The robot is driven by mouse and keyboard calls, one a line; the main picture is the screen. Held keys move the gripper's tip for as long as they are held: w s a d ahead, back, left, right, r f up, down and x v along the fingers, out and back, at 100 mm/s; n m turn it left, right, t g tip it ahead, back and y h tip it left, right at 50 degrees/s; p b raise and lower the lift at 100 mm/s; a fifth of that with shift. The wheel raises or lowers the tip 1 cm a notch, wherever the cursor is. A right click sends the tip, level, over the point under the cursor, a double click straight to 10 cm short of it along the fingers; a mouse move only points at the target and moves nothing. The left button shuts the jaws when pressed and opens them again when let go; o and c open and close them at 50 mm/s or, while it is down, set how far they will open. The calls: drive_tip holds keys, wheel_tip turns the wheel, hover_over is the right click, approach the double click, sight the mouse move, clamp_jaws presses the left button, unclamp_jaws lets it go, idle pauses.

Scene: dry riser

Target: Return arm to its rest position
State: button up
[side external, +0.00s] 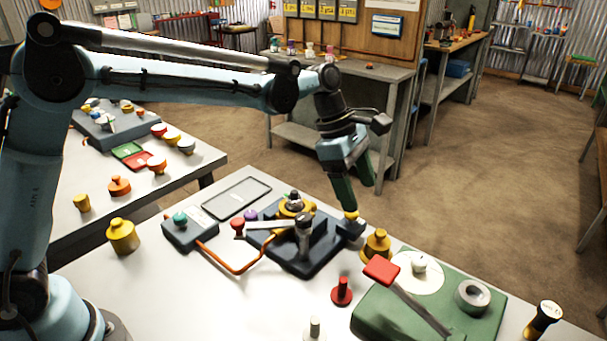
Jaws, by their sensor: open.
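My gripper (359,196) is open, with its two green fingers pointing down and spread apart. It is above the far edge of the white table (200,300). One fingertip is just over a small yellow knob (350,215) on a dark block; whether they touch I cannot tell. I see nothing held between the fingers. My arm reaches across from the left, with its forearm high over the table.
Below and left of my gripper is a dark base (325,254) with an upright post and yellow parts. A brass weight-like piece (376,246), a red peg (342,291) and a green board (375,318) with a red-handled lever stand nearby. An orange cable (236,270) lies left.

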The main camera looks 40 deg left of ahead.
drive_tip(key=shift+w+d+f+n, duration=0.25)
drive_tip(key=shift+d+f+n, duration=0.15)
drive_tip(key=shift+r, duration=0.1)
